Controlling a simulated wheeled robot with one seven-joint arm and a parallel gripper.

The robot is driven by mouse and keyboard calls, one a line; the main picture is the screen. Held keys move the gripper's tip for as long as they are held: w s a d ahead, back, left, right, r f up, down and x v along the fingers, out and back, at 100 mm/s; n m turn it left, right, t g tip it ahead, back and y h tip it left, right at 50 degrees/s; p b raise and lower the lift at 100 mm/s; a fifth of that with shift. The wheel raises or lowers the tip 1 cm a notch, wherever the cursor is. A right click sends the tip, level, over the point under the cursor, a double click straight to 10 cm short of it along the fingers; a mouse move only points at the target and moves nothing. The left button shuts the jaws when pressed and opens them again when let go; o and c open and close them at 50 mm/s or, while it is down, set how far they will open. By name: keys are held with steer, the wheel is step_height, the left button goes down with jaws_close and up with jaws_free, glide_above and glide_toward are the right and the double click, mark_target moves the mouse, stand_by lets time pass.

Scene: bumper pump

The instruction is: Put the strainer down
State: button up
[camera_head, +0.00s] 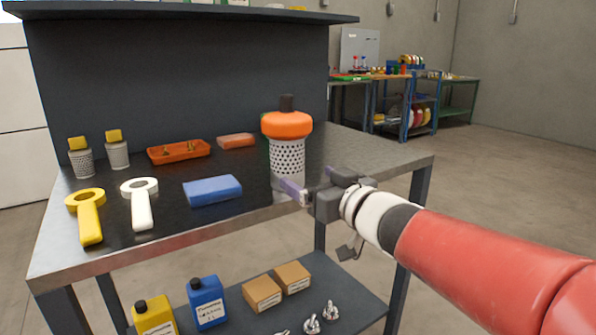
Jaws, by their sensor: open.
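The strainer, a white perforated cylinder (287,160) with an orange cap and a dark knob, stands upright on the dark workbench (250,205) near its right front. My gripper (305,185) is at the strainer's lower right side, with its jaws open. One purple finger overlaps the strainer's base in the picture; the other shows just behind to the right. I cannot tell whether either finger touches it. The far side of the strainer's base is hidden.
A blue block (212,190), a white ring wrench (140,203), a yellow ring wrench (88,215) and an orange tray (178,151) lie to the left. Two small perforated cylinders with yellow tops stand at the back left. The bench's right end is clear.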

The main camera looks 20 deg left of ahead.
steer(key=s+d+f+m+t+h, duration=0.1)
steer(key=s+d+f+m+h, duration=0.2)
steer(key=d, duration=0.5)
steer(key=d+f+m+t+h, duration=0.1)
steer(key=d+m+h, duration=0.1)
steer(key=d+h, duration=0.4)
steer(key=s+d+f+m+h, duration=0.2)
steer(key=d+m+h, duration=0.1)
steer(key=d, duration=0.6)
steer(key=s+d+f+m+g+h, duration=0.2)
steer(key=s+d+f+g, duration=0.1)
steer(key=s+d+f, duration=0.2)
steer(key=s+f, duration=0.2)
steer(key=s, duration=0.1)
steer(key=shift+s+d+f+g+h, duration=0.25)
steer(key=shift+s+d+g+h, duration=0.05)
steer(key=shift+g, duration=0.1)
steer(key=o, duration=0.4)
steer(key=s+f+g, duration=0.1)
steer(key=s+f, duration=0.1)
steer(key=s, duration=0.1)
steer(key=s+f+g, duration=0.1)
steer(key=s+f, duration=0.1)
steer(key=s, duration=0.1)
steer(key=s+f+g, duration=0.2)
steer(key=s, duration=0.1)
steer(key=shift+s+a+y, duration=0.2)
steer(key=shift+s+y, duration=0.15)
steer(key=shift+y, duration=0.05)
steer(key=shift+c, duration=0.2)
